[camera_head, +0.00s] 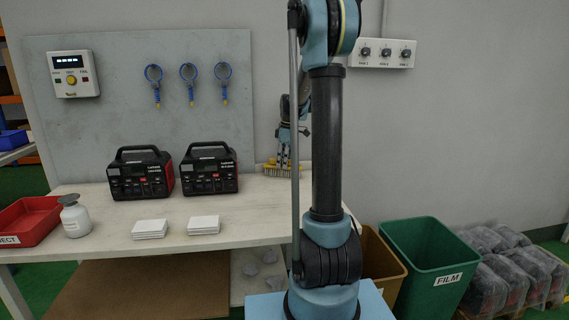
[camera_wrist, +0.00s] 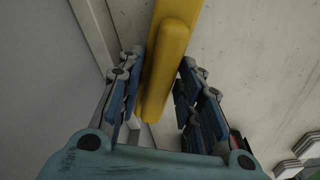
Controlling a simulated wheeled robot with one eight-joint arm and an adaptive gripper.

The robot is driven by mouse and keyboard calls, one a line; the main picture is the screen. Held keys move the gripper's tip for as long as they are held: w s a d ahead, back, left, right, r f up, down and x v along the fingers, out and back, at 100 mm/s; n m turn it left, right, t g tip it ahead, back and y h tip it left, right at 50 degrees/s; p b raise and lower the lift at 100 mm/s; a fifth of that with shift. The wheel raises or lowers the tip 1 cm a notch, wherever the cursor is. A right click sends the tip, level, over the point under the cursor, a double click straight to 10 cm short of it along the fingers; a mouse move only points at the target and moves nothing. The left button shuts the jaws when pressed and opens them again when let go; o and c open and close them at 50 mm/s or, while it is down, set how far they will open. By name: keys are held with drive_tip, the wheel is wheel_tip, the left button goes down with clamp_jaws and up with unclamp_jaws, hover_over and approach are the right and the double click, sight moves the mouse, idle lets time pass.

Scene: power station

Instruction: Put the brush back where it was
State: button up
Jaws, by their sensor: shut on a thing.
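The brush (camera_head: 276,170) is yellow with pale bristles. In the head view it is at the right back of the table, bristles down, partly hidden by my arm. It seems to touch or nearly touch the tabletop; I cannot tell which. My gripper (camera_head: 285,144) comes down on it from above. In the wrist view the yellow brush (camera_wrist: 170,60) runs between the two blue-padded fingers of my gripper (camera_wrist: 162,64), which is shut on it.
The pale table (camera_head: 255,215) holds two black-and-red power units (camera_head: 140,175) (camera_head: 209,170), two stacks of white tiles (camera_head: 150,229) (camera_head: 204,225), a white bottle (camera_head: 75,217) and a red bin (camera_head: 30,220). A grey wall stands close behind. A green film bin (camera_head: 425,260) stands right.

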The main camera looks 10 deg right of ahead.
drive_tip(key=shift+f, duration=0.15)
drive_tip(key=o, duration=0.9)
wheel_tip(320, 180, up, 12)
drive_tip(key=d, duration=0.1)
drive_tip(key=shift+s+d, duration=0.15)
drive_tip(key=shift+s, duration=0.15)
